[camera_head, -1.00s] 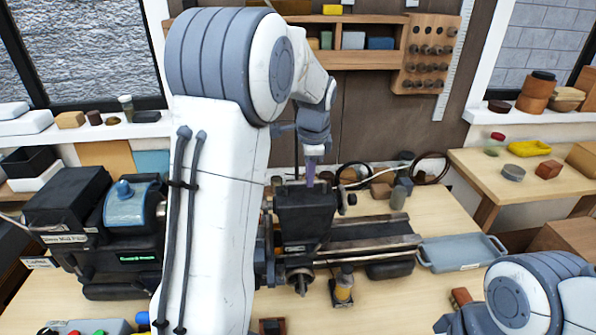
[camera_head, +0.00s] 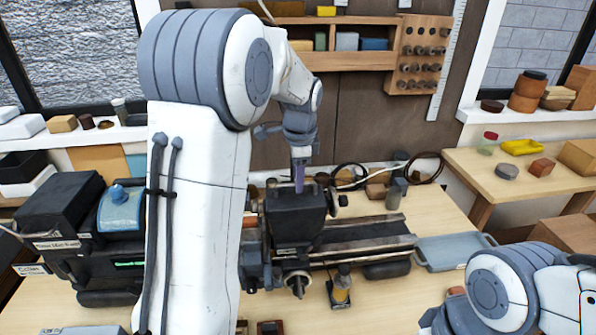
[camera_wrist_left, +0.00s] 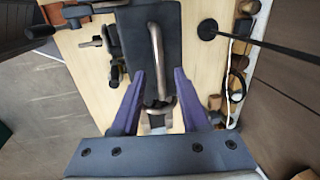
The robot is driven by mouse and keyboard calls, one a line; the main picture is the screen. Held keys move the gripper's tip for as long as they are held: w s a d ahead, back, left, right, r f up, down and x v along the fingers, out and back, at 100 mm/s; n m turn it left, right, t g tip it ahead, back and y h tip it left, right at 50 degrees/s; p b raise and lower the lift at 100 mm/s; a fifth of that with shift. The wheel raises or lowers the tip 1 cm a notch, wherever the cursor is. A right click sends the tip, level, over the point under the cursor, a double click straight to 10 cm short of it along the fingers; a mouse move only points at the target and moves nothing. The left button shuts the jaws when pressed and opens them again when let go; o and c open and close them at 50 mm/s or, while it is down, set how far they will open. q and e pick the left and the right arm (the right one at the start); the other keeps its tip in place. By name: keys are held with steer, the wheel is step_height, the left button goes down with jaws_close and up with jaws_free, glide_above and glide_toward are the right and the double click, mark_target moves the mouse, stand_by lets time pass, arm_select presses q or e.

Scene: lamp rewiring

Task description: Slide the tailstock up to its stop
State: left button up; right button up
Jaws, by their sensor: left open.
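The tailstock seems to be the dark block (camera_head: 297,215) on the lathe bed (camera_head: 358,234) in the head view, with a handwheel on its front. My left gripper (camera_head: 299,178) points down at the top of this block, its tips close to it. In the left wrist view my left gripper (camera_wrist_left: 160,100) is open, with its two purple fingers apart on either side of a bent metal handle (camera_wrist_left: 157,62). The handle stands in front of the dark block (camera_wrist_left: 140,35). I cannot tell whether either finger touches the handle. The stop cannot be made out. My right gripper is out of view.
The headstock (camera_head: 125,212) stands to the left, partly behind my left arm. A grey tray (camera_head: 455,251) lies right of the bed. A small bottle (camera_head: 342,285) stands in front of the bed. Cables and small parts lie behind it. A side table (camera_head: 480,175) stands at right.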

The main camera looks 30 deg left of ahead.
arm_select(q)
step_height(320, 180, up, 10)
steer(key=s+d+b, duration=0.1)
steer(key=b, duration=0.1)
steer(key=shift+s, duration=0.3)
steer(key=shift+d, duration=0.1)
